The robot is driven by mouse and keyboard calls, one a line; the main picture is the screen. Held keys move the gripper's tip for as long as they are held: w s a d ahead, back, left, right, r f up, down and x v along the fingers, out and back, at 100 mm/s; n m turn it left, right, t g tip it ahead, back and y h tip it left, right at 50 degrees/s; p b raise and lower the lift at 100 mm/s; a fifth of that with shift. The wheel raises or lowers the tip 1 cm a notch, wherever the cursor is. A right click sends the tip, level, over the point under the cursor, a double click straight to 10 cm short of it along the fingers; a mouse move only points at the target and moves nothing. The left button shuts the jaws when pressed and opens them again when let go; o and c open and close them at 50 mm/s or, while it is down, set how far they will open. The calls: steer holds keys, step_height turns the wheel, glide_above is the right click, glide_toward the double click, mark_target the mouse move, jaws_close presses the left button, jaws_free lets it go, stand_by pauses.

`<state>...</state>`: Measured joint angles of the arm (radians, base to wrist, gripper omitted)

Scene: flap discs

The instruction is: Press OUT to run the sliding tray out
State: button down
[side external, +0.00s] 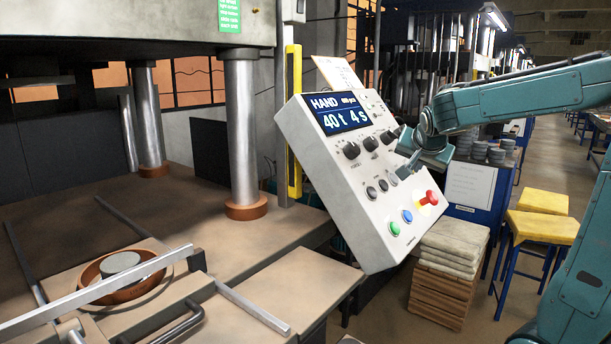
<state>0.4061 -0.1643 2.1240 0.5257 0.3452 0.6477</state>
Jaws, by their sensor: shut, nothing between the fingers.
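The pale control box (325,200) hangs tilted in mid-picture. Its display (341,113) reads HAND, 40 t, 4 s. Below the knobs is a row of small dark buttons (371,192); their labels are too small to read, so I cannot tell which is OUT. My gripper (399,175) is shut and empty, its tip at the right end of that row; I cannot tell whether it touches. It hides part of the panel there. The sliding tray (225,318) is at lower left by the press bed, with a round brown mould (103,268) near it.
A green button (394,229), a blue button (407,216) and a red mushroom button (429,198) sit low on the panel. Press columns (241,130) stand to the left. Stacked pale slabs (453,245) and yellow-topped stools (541,226) stand on the right.

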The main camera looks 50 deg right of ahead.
steer(key=shift+s+r, duration=1.6)
steer(key=shift+s, duration=0.3)
steer(key=shift+a, duration=0.1)
steer(key=s+a+f+n+y, duration=0.3)
steer(key=a+n, duration=0.2)
steer(key=a, duration=0.4)
steer(key=s+a+f+n+y, duration=0.3)
steer(key=a+n, duration=0.3)
steer(key=a, duration=0.2)
steer(key=s+a+f+n+y, duration=0.3)
steer(key=a+f+n, duration=0.1)
steer(key=a, duration=0.5)
steer(key=shift+a+n, duration=0.35)
steer(key=shift+n, duration=0.45)
